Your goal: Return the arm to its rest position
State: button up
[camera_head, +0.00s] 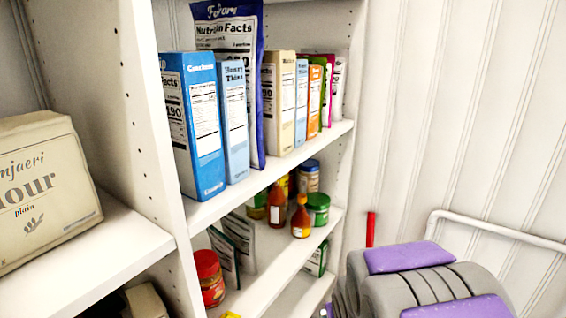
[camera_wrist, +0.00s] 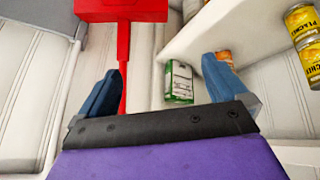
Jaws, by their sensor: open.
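My gripper (camera_wrist: 168,68) shows in the wrist view with its two blue fingers spread apart and nothing between them. Its dark bar and purple body fill the bottom of that view. In the head view, purple and grey parts of my arm (camera_head: 430,280) show at the lower right, beside the shelving. The gripper's fingers cannot be made out there.
White corner shelves (camera_head: 262,200) hold several boxes, with bottles and jars below. A flour bag (camera_head: 45,185) is on the left shelf. A red long-handled tool (camera_wrist: 122,10) and a green-and-white box (camera_wrist: 180,82) show beyond my fingers. A white rail (camera_head: 490,228) runs along the right wall.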

jog(key=s+r+g, duration=0.2)
jog(key=s+r, duration=0.1)
jog(key=s, duration=0.7)
jog(key=s+a+r+g, duration=0.1)
jog(key=s+r+g, duration=0.2)
jog(key=s, duration=0.8)
jog(key=s+r+m+g+y, duration=0.1)
jog(key=s+r+g, duration=0.2)
jog(key=s, duration=0.8)
jog(key=shift+a+r, duration=0.2)
jog(key=shift+r, duration=0.35)
jog(key=shift+s, duration=0.1)
